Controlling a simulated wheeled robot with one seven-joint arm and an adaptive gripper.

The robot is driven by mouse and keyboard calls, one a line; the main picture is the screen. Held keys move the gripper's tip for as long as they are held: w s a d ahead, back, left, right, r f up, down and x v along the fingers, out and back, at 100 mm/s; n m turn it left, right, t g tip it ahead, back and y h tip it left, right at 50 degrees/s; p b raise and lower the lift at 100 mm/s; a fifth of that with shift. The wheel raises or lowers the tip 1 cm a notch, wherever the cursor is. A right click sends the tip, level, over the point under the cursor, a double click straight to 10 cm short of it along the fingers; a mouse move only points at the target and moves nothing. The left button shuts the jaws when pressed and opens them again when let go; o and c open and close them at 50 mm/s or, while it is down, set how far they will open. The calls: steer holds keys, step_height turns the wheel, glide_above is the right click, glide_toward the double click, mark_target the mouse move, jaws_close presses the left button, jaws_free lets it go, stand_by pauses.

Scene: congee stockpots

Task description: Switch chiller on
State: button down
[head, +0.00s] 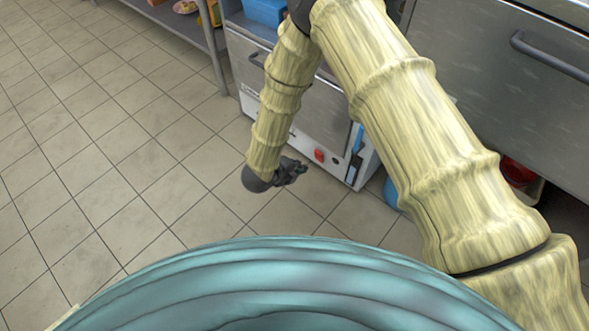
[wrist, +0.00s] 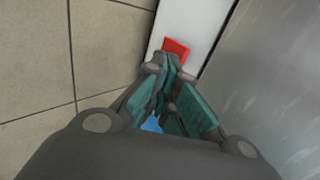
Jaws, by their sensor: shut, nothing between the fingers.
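The chiller (head: 285,100) is a white and steel unit with a door and a bar handle, at the top centre of the head view. A red switch (head: 319,155) sits low on its white front panel. The red switch also shows in the wrist view (wrist: 176,47), just beyond my fingertips. My gripper (head: 293,171) is shut and empty, in front of the panel and a little below and left of the switch in the head view. In the wrist view my gripper's fingers (wrist: 165,85) point toward the switch. I cannot tell whether they touch it.
A steel shelf (head: 190,25) with items stands at the upper left. A steel cabinet with a bar handle (head: 550,57) is at the upper right. A blue object (head: 391,193) and a red object (head: 517,172) are low beside my arm. The tiled floor (head: 90,150) is clear at left.

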mark_target(318, 156)
steer(key=w+d+f+b, duration=0.1)
steer(key=w, duration=0.1)
steer(key=w+d+b, duration=0.2)
steer(key=w+d+f+b, duration=0.1)
steer(key=w, duration=0.1)
steer(key=shift+d+f, duration=0.25)
steer(key=shift+f, duration=0.1)
steer(key=shift+w, duration=0.1)
steer(key=shift+r, duration=0.1)
